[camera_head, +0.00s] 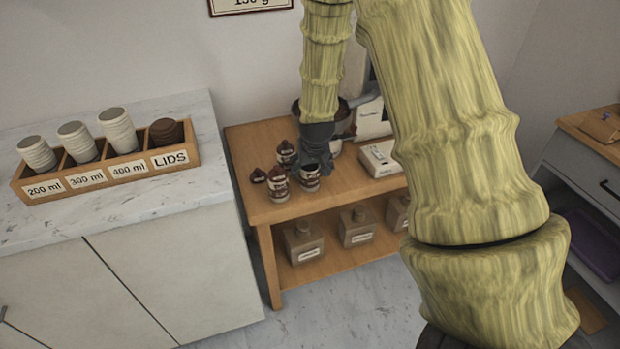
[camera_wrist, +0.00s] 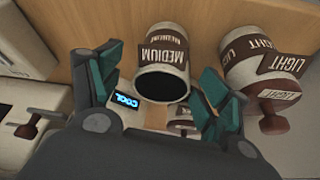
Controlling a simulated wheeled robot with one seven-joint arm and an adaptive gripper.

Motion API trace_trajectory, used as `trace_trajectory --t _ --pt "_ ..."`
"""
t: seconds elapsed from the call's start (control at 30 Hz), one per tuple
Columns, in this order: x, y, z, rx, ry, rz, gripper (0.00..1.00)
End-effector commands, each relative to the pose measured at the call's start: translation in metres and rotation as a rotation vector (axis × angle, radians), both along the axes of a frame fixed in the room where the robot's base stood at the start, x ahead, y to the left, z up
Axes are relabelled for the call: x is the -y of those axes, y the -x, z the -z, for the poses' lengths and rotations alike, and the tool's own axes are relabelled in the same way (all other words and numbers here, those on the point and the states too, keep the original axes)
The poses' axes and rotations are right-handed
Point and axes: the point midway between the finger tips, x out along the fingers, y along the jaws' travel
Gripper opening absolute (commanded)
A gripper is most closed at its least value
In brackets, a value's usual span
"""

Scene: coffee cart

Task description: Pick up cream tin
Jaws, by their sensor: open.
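A cream-coloured tin with a brown MEDIUM label (camera_wrist: 165,42) shows in the wrist view, its dark open top towards me. It stands between the two teal fingers of my gripper (camera_wrist: 155,75), with a gap on either side. In the head view, this tin (camera_head: 309,184) is on the wooden table, directly below my gripper (camera_head: 316,160). My gripper is open and holds nothing. A similar tin with a LIGHT label (camera_wrist: 262,65) and a brown knobbed lid is just right of the fingers in the wrist view. No label reads "cream".
Other lidded tins (camera_head: 278,186) stand close by on the wooden table (camera_head: 243,150). A white box (camera_head: 378,160) and a pot (camera_head: 340,125) are right of and behind my gripper. Square canisters (camera_head: 303,243) fill the lower shelf. A lids tray (camera_head: 108,172) sits on the left counter.

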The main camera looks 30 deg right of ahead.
Motion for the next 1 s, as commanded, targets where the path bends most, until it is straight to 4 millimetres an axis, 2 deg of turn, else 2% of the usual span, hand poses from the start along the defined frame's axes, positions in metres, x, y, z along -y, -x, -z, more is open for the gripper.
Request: trace_trajectory --t 0.4,0.77,0.8,0.87,1.0 --pt "0.005 -0.018 0.038 -0.001 -0.001 0.001 0.77" --pt "0.007 -0.02 0.044 -0.001 0.0 0.0 0.77" --pt "0.007 -0.02 0.044 -0.001 0.0 0.0 0.75" --pt "0.007 -0.02 0.044 -0.001 0.0 0.0 0.64" --pt "0.007 -0.02 0.043 -0.001 0.0 0.0 0.39"
